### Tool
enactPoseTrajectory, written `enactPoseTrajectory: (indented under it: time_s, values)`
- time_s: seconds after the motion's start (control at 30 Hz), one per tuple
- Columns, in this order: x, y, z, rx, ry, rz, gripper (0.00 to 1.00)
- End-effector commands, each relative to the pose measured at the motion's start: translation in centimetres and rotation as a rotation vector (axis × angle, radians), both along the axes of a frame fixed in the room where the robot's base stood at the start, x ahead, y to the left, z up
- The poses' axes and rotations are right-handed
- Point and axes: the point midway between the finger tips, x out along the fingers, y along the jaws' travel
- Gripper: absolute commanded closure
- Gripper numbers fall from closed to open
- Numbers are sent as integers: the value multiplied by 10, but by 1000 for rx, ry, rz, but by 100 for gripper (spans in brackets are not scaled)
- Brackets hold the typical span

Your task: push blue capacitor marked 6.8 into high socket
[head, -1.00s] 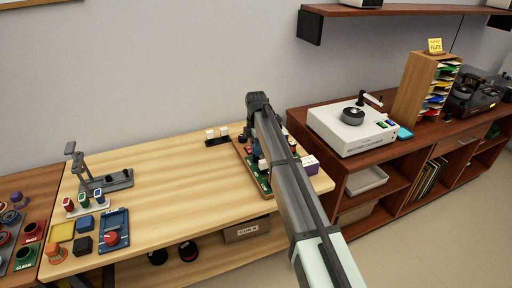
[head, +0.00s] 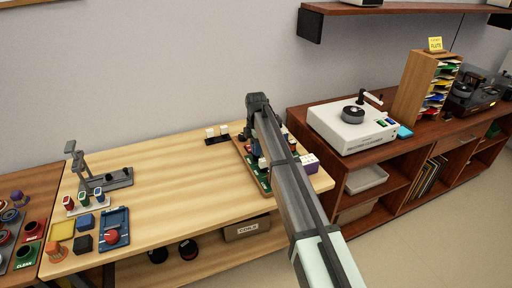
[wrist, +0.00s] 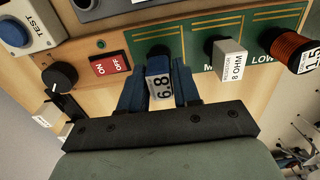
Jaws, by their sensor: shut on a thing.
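My gripper (wrist: 160,88) is shut on the blue capacitor marked 6.8 (wrist: 159,85), one finger on each side. The capacitor is in front of the leftmost position of the green panel (wrist: 190,38). A dark round socket opening (wrist: 158,50) shows just beyond its far end; its own label is hidden. I cannot tell whether the capacitor's far end touches or enters the opening. In the head view my arm covers much of the wooden board (head: 266,188), and the capacitor cannot be made out there.
A white 8 ohm resistor (wrist: 229,60) stands close right of the gripper, with a copper coil (wrist: 289,50) further right. A red on/off switch (wrist: 110,64), black knob (wrist: 60,76) and blue test button (wrist: 14,32) are on the left. The middle of the bench (head: 175,175) is clear.

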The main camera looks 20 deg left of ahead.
Motion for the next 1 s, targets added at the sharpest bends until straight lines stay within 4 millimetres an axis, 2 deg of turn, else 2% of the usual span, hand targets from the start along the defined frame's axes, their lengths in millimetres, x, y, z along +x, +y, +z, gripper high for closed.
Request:
enactPoseTrajectory:
  time_s: [1.0]
  values:
    - [0,0,-7,-1,1,0,95]
